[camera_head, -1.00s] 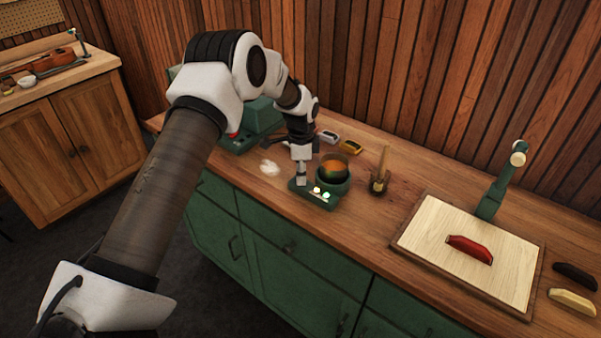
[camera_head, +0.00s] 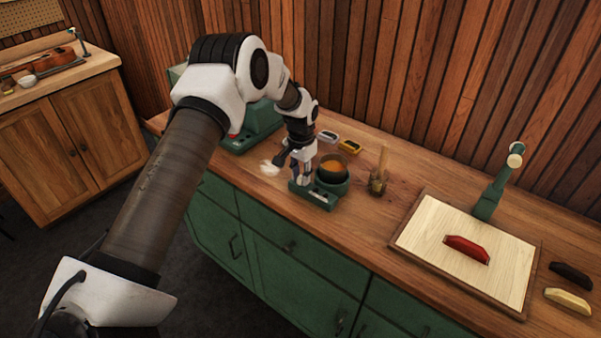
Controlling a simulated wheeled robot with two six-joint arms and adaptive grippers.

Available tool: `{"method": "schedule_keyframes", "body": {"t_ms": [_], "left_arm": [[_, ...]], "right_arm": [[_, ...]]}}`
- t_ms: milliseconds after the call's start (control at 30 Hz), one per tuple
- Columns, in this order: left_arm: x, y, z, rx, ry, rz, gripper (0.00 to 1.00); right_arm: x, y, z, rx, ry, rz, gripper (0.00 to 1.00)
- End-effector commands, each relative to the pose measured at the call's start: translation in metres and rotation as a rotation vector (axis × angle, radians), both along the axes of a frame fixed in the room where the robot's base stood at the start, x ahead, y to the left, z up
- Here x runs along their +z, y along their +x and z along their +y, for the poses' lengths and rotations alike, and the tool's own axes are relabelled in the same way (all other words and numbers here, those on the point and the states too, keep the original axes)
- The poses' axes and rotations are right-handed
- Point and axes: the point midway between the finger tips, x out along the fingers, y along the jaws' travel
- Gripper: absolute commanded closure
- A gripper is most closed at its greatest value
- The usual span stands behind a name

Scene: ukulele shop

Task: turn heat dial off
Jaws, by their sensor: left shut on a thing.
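A small green heater base (camera_head: 318,199) stands on the wooden worktop, with a dark round pot (camera_head: 333,177) holding amber contents on its right part. My left gripper (camera_head: 301,182) reaches down onto the left part of the base, just left of the pot. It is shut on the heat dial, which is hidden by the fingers. No lit lamps show on the front of the base. My right gripper is not in view.
A jar with a brush (camera_head: 378,180) stands right of the pot. A board (camera_head: 423,245) with a red bridge-shaped piece (camera_head: 466,249) lies further right, beside a green lamp-like stand (camera_head: 490,196). A green machine (camera_head: 250,130) stands behind left.

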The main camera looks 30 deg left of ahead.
Motion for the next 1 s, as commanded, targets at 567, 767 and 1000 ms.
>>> {"method": "schedule_keyframes", "body": {"t_ms": [567, 767, 1000], "left_arm": [[-0.006, -0.005, -0.002, 0.534, -0.001, 0.016, 1.0], [-0.006, -0.005, -0.001, 0.675, -0.001, 0.016, 1.0], [-0.006, -0.005, -0.001, 0.777, 0.0, 0.016, 1.0]], "right_arm": [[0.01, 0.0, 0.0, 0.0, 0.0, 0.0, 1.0], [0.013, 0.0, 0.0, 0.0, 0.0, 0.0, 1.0], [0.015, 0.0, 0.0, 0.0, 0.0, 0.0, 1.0]]}}
